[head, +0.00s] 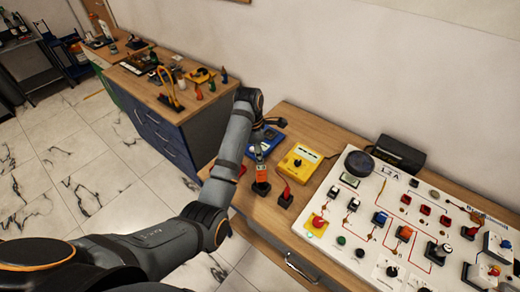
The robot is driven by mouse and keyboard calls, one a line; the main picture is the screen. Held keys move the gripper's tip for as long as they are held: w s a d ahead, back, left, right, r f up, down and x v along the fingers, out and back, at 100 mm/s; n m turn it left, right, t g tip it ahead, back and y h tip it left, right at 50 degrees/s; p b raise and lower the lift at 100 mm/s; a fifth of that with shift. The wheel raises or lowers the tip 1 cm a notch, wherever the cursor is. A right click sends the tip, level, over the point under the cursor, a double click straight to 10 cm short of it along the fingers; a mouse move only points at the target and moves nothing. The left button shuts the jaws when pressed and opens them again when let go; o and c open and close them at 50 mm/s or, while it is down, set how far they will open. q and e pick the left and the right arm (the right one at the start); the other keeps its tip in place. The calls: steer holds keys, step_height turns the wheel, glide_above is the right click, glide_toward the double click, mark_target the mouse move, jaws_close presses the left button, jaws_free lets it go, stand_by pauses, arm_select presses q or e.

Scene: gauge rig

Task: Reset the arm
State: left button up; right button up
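My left arm comes in from the lower left and bends over the near workbench (322,196). Its wrist is above the left end of that bench. My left gripper (259,153) is small and partly lost against the blue meter (270,136); its fingers cannot be made out clearly. Just below it is an orange piece (262,172) over a black base (261,188). I cannot tell whether the gripper touches the orange piece. My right gripper is not in view.
A yellow meter (299,163) and a red-topped black piece (285,196) stand close by on the right. A white panel (335,237) with switches and knobs fills the bench's right side. A black box (400,153) stands behind. Another bench (172,133) holds tools. Tiled floor is clear at left.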

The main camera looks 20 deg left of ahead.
arm_select(q)
steer(key=shift+s, duration=0.15)
steer(key=shift+s+f, duration=0.2)
steer(key=s+a+f+m+t+y, duration=0.1)
steer(key=s+a+f+m, duration=0.6)
steer(key=s+m, duration=0.35)
steer(key=s+a+r+m+t+y, duration=0.1)
steer(key=s+a+r+m+t, duration=0.15)
steer(key=s+m, duration=1.05)
steer(key=s+a+f+g+b, duration=0.15)
steer(key=f+b, duration=0.25)
steer(key=f, duration=1.3)
steer(key=s+a+f+b, duration=0.15)
steer(key=f+b, duration=0.25)
steer(key=f, duration=1.2)
steer(key=s+a+f+g+b, duration=0.1)
steer(key=s+f+b, duration=0.4)
steer(key=s+f, duration=1.4)
step_height(320, 180, down, 4)
steer(key=shift+s+r+n, duration=0.15)
steer(key=shift+r+n, duration=0.1)
steer(key=shift+n, duration=0.1)
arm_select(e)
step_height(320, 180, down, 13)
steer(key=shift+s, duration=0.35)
